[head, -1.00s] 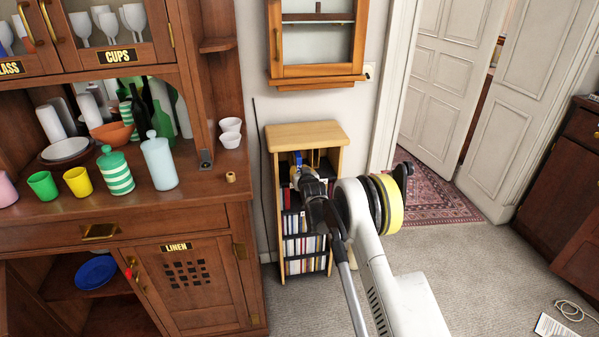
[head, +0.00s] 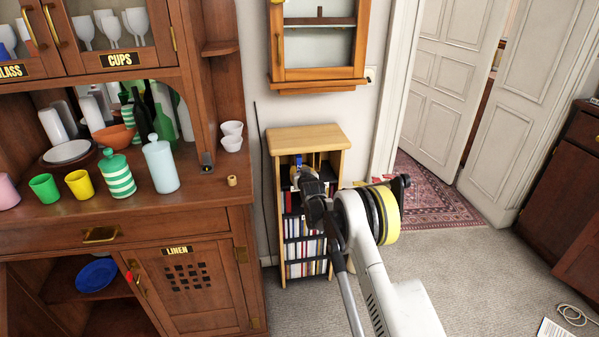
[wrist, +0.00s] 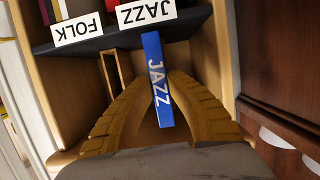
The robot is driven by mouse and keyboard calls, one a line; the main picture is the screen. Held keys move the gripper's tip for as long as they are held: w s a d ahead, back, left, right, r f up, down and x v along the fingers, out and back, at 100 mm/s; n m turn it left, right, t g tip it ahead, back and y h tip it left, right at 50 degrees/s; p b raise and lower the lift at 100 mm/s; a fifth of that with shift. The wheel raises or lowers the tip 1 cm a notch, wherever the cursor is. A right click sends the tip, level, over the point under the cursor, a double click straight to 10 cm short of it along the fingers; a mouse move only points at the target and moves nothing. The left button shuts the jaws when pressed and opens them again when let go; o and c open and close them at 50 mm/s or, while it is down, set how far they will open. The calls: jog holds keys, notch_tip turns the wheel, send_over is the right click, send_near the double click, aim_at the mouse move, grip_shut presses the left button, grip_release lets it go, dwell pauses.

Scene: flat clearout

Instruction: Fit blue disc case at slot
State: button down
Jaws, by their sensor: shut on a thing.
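The blue disc case (wrist: 156,85), lettered JAZZ on its spine, is held between the two fingers of my gripper (wrist: 158,95) in the wrist view. In the head view the blue case (head: 298,159) shows as a small patch at the top opening of the wooden disc rack (head: 306,136). My gripper (head: 300,172) is shut on the case there, partly hidden by my wrist. In the wrist view a white JAZZ label (wrist: 145,13) sits on a dark shelf edge close to the case's far end. A FOLK label (wrist: 77,29) is beside it. The slot itself is not clearly seen.
Lower rack shelves hold several disc cases (head: 305,248). The wooden sideboard (head: 215,215) with cups and bottles stands close to the rack's left. A wall cabinet (head: 318,87) hangs above.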

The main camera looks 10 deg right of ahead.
jog(key=shift+w, duration=1.45)
jog(key=c, duration=1.3)
grip_release()
jog(key=shift+c, duration=0.2)
jog(key=shift+s, duration=0.15)
jog(key=v, duration=1.1)
jog(key=shift+s+r, duration=0.2)
jog(key=shift+s, duration=0.15)
